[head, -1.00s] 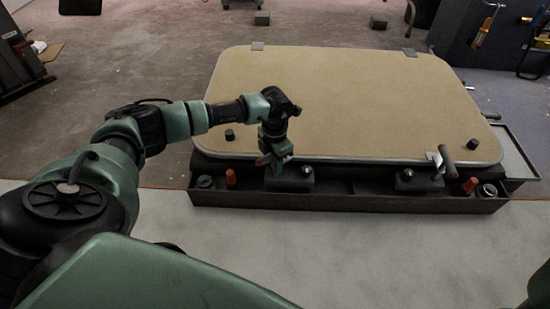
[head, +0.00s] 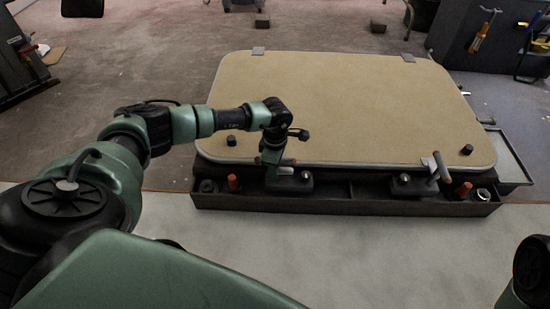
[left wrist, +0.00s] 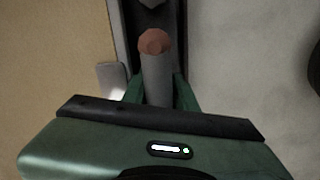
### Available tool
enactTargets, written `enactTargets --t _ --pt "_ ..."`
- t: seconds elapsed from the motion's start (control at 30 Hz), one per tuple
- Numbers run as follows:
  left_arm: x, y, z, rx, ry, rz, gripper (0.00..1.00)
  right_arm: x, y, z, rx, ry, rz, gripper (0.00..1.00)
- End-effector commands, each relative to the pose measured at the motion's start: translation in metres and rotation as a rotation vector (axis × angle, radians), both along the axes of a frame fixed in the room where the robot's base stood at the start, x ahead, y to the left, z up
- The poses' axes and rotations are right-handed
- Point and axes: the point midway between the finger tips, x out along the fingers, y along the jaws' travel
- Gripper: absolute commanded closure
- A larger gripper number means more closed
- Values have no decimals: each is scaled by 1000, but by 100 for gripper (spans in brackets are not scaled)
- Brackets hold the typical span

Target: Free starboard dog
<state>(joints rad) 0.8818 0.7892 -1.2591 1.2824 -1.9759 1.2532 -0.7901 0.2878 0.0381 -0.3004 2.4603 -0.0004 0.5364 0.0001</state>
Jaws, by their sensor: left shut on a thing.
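The pale tan hatch panel (head: 340,105) lies flat with a light rim. Two dogs on dark blocks stand along its near edge: the left dog (head: 290,181) and the right dog (head: 412,184). The right dog's handle (head: 441,167) stands up at a tilt, apart from any gripper. My left gripper (head: 273,160) is shut on the left dog's handle, partly hidden in the head view. In the left wrist view the grey handle (left wrist: 157,78) with a reddish-brown end lies between my left fingers (left wrist: 158,95). My right gripper is not in view.
A dark trough (head: 345,202) runs along the hatch's front, with a red peg (head: 233,183) at the left and another red peg (head: 464,189) at the right. A side tray (head: 512,160) sits at the right. The pale floor in front is clear.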

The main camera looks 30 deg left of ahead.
Motion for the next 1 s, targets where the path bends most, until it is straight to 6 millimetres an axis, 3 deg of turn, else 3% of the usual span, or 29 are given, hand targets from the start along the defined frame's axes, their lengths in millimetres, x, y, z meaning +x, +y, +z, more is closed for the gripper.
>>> enactTargets --t 0.33,0.87,0.9,0.93,1.0 --pt "0 -1 1 0 -1 -140 100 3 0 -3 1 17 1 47" --pt "0 -1 0 0 -1 -162 100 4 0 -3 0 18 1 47" --pt "0 -1 0 0 -1 -162 59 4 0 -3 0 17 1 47" --pt "0 -1 0 0 -1 -162 51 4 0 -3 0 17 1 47" --pt "1 -1 0 1 -2 -161 51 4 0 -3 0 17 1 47"
